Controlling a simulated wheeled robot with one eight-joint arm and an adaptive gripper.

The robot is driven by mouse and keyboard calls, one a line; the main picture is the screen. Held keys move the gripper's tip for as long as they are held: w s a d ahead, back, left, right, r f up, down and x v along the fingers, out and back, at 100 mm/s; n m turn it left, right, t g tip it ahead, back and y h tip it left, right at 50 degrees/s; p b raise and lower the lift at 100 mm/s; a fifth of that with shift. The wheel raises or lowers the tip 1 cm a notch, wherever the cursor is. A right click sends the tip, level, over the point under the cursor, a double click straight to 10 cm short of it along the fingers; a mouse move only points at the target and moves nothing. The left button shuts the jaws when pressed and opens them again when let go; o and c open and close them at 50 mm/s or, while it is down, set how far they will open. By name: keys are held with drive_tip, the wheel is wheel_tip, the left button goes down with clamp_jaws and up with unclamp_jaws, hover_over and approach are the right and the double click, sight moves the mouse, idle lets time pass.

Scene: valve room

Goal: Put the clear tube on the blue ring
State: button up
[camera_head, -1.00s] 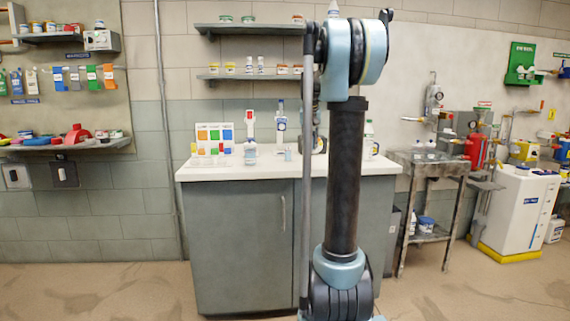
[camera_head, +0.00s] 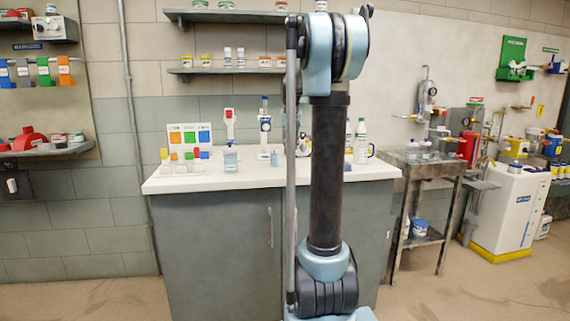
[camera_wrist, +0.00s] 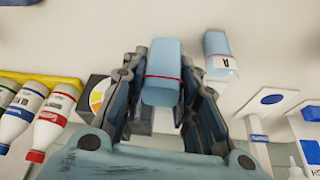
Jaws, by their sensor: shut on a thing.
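In the wrist view, my gripper (camera_wrist: 155,95) is shut on a clear, pale-blue tube (camera_wrist: 162,70) with a red line around it. The tube sits between the two fingers, which hide part of its sides. Another pale-blue tube (camera_wrist: 216,48), with a white label marked "A", stands beside it to the right, apart from the fingers. I cannot pick out the blue ring for certain; a flat blue oval (camera_wrist: 272,99) shows on a white block at the right. In the head view, my own arm hides the gripper and the held tube.
The white counter (camera_head: 170,184) carries a colour card (camera_head: 190,140), a small bottle (camera_head: 230,158), a blue-and-white dispenser (camera_head: 265,128) and bottles at the right. Pale surface beyond is clear.

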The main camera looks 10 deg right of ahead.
sight(291, 144)
drive_tip(key=shift+f, duration=3.5)
drive_tip(key=o, duration=1.1)
drive_tip(key=v, duration=1.2)
drive_tip(key=shift+s+a, duration=0.1)
drive_tip(key=shift+s, duration=0.05)
